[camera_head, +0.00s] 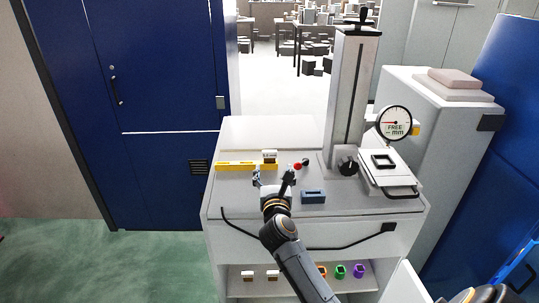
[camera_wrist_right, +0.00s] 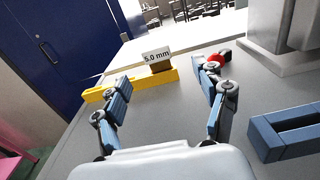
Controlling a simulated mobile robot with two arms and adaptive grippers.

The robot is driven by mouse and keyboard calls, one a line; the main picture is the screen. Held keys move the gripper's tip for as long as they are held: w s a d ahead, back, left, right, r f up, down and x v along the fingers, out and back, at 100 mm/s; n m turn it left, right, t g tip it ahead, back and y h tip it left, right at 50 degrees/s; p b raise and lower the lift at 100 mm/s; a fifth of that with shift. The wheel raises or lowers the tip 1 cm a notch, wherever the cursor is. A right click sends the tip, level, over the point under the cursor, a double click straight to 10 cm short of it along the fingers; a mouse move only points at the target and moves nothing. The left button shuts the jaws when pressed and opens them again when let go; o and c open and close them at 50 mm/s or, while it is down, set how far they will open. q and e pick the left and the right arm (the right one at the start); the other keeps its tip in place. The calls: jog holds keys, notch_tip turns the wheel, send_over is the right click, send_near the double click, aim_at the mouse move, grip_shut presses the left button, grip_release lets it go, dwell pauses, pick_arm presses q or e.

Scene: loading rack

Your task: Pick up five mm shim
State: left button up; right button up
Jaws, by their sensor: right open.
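A block with a white label reading 5.0 mm (camera_wrist_right: 156,56) stands upright at the yellow bar (camera_wrist_right: 140,84) in the right wrist view; its lower part looks brown. In the head view the label (camera_head: 269,154) and the yellow bar (camera_head: 238,167) sit at the left of the grey worktop. My right gripper (camera_head: 273,177) is open and empty, just on the near side of the bar. In the right wrist view its two fingers (camera_wrist_right: 167,78) are spread, with the labelled block beyond and between them. My left gripper is not in view.
A blue slotted block (camera_head: 313,197) lies right of my right gripper. A red knob (camera_head: 298,166) is close behind it. The tall column (camera_head: 347,100) and dial gauge (camera_head: 394,124) stand at the right. A lower shelf (camera_head: 300,283) holds small coloured pieces.

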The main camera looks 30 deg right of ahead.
aim_at(270, 155)
jog(key=x, duration=0.4)
jog(key=shift+w+d+f, duration=0.1)
jog(key=shift+w+d, duration=0.05)
jog(key=shift+w, duration=0.25)
jog(key=shift+w+a+f+p+x, duration=0.1)
jog(key=shift+p+x, duration=0.1)
jog(key=shift+x, duration=0.65)
jog(key=shift+w+a+f+p+x, duration=0.1)
jog(key=shift+a+p+x, duration=0.05)
jog(key=shift+x, duration=0.75)
jog(key=shift+a+f+p+x, duration=0.1)
jog(key=shift+p+x, duration=0.1)
jog(key=shift+x, duration=0.65)
jog(key=shift+s, duration=0.1)
jog(key=c, duration=1.2)
jog(key=shift+r, duration=0.1)
jog(key=shift+c, duration=0.2)
